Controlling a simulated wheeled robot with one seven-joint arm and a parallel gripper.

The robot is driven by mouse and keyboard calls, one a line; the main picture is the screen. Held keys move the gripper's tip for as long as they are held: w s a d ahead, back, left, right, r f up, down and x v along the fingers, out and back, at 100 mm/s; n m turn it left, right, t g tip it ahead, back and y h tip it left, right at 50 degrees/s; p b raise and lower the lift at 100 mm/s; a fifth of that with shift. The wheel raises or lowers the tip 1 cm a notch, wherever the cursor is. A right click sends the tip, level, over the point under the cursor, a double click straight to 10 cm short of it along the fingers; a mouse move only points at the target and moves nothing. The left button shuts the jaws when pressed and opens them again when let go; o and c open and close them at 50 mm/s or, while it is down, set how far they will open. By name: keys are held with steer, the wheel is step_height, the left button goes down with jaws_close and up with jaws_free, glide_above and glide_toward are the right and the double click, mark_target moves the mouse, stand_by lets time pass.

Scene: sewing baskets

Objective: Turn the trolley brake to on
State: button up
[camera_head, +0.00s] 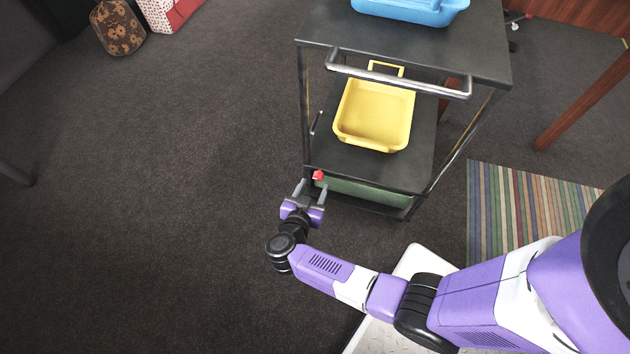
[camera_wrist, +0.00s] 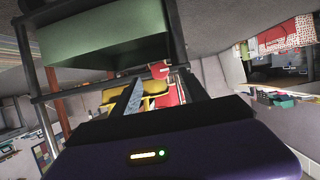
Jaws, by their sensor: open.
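The dark trolley (camera_head: 420,52) stands at upper centre in the head view. A small red brake part (camera_head: 318,175) is at its near left corner, by the lower shelf. In the wrist view, which looks upside down, red (camera_wrist: 160,71) shows between the finger ends. My gripper (camera_head: 312,187) is open just in front of the red part, its fingers pointing at that corner. The fingers also show in the wrist view (camera_wrist: 158,80). I cannot tell whether they touch the red part, nor read the brake's setting.
The trolley carries a blue basket (camera_head: 410,10), a yellow basket (camera_head: 375,112) and a green basket (camera_head: 365,192). A metal handle bar (camera_head: 400,78) crosses its near side. A striped rug (camera_head: 515,205) lies at right. The carpet at left is clear.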

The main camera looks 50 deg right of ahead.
mark_target(318, 179)
steer(key=shift+b+x, duration=0.6)
steer(key=shift+x, duration=1.6)
steer(key=shift+c, duration=0.2)
jaws_close()
